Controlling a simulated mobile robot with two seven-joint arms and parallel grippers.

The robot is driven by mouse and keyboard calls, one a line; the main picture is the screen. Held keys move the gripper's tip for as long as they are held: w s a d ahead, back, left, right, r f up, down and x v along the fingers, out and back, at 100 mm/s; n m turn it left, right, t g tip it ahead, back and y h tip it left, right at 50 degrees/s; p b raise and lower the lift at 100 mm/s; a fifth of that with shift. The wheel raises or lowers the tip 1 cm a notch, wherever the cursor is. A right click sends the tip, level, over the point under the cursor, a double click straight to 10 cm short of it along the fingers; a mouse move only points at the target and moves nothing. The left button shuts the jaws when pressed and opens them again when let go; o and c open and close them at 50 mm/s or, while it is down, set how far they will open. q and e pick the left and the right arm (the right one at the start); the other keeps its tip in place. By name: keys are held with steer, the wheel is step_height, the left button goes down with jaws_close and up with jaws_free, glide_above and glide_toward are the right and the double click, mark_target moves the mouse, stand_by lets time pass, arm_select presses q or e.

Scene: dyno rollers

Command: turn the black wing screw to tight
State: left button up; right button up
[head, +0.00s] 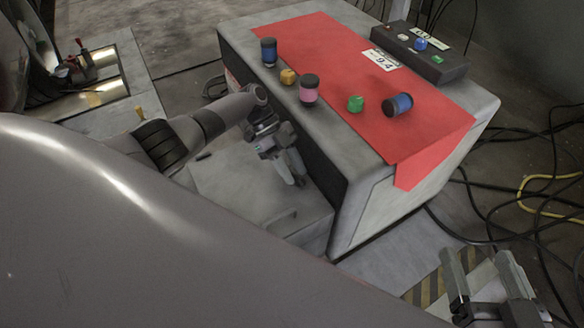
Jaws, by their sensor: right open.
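I cannot make out the black wing screw for certain. A small dark piece (203,155) lies on the pale surface left of the cabinet, too small to identify.
A dark control box (430,62) stands at the back right. Black cables (470,225) lie on the floor at right.

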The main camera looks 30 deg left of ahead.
arm_select(q)
steer(key=v, duration=0.7)
